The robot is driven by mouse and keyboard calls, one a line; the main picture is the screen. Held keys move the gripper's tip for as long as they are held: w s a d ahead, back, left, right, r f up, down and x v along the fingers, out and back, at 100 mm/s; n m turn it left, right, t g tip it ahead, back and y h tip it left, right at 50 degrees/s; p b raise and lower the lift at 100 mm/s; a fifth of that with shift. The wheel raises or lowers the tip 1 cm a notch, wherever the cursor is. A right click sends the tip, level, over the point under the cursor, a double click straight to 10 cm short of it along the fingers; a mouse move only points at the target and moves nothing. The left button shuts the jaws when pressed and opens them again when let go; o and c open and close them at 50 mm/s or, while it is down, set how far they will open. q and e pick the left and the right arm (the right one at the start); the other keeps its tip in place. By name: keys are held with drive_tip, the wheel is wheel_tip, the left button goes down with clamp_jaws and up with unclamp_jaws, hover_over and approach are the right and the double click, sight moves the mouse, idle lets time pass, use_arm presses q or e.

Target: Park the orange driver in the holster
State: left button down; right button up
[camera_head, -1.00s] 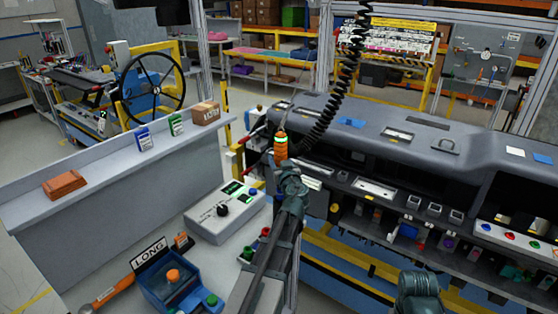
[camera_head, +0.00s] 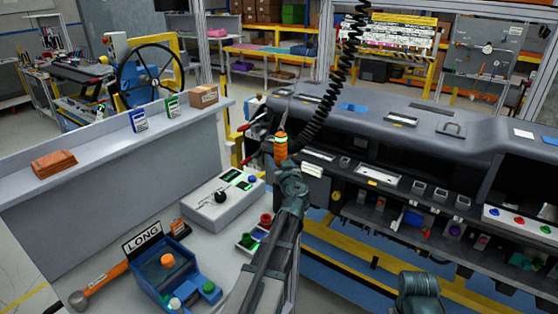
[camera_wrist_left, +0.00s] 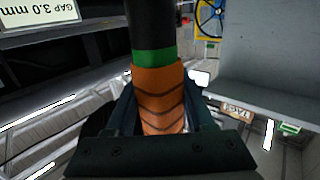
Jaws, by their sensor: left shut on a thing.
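The orange driver (camera_head: 281,143) stands roughly upright in my left gripper (camera_head: 286,166), under a black coiled cable, in front of the grey dashboard module (camera_head: 400,125). In the left wrist view my left gripper (camera_wrist_left: 162,122) is shut around the orange grip of the driver (camera_wrist_left: 158,88), which has a green band and a black upper part. I cannot pick out the holster with certainty in either view. Part of my right arm shows at the bottom right of the head view, with no fingers visible.
A blue bin (camera_head: 172,275) with a LONG sign (camera_head: 142,237) and a grey control box (camera_head: 222,201) sit on the bench left of my arm. A grey shelf (camera_head: 110,150) carries small boxes. Red-handled parts (camera_head: 255,122) are left of the driver. A yellow rail (camera_head: 375,258) runs below the dashboard.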

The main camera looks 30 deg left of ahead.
use_arm(q)
drive_tip(key=shift+f+b, duration=1.65)
drive_tip(key=shift+f, duration=0.25)
drive_tip(key=shift+c, duration=1)
unclamp_jaws()
drive_tip(key=shift+f, duration=0.1)
drive_tip(key=v, duration=1.3)
drive_tip(key=shift+s+d, duration=0.3)
drive_tip(key=shift+p, duration=0.3)
